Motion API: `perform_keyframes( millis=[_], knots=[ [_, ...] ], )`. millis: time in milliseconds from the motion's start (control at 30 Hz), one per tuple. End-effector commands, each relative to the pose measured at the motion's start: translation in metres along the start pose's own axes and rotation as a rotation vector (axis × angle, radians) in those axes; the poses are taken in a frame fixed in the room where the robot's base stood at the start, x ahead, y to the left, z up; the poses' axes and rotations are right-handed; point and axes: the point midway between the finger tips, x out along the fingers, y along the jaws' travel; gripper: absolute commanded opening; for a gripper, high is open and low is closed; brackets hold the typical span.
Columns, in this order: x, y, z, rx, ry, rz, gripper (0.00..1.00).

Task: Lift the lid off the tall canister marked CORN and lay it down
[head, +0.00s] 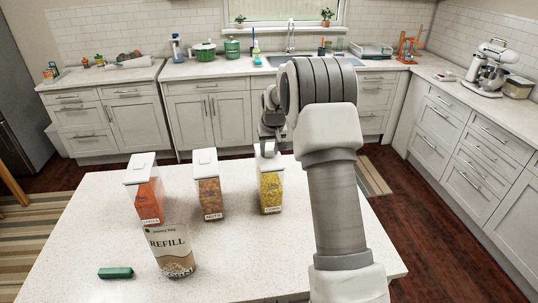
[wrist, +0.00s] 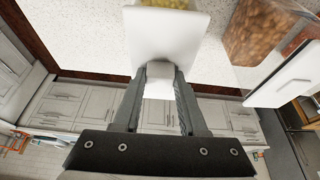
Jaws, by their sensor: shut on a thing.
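The tall clear canister marked CORN (head: 271,192) stands upright on the island counter, full of yellow contents. Its white lid (wrist: 166,38) is at the canister's top; I cannot tell whether a small gap lies under it. My gripper (head: 268,149) is above this canister, with its fingers closed on the lid's white knob (wrist: 160,74) in the wrist view. My arm partly hides the area right of the canister in the head view.
A canister marked NUTS (head: 210,196) and one with orange contents (head: 148,199) stand to the left, lidded. A REFILL container (head: 172,252) and a green object (head: 115,273) are nearer the front. The speckled island counter (head: 235,260) is clear at the front middle.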

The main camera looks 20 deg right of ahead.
Motion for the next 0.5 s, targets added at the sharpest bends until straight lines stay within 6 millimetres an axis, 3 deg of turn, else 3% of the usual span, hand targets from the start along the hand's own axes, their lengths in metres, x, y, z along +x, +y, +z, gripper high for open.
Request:
perform_keyframes(
  millis=[233,400,500],
  knots=[
    [-0.011,0.0,-0.005,0.0,0.003,0.0,0.0],
    [-0.039,0.0,-0.017,0.0,0.006,0.0,0.0],
    [-0.055,0.023,-0.008,0.005,0.005,0.003,0.0]
  ],
)
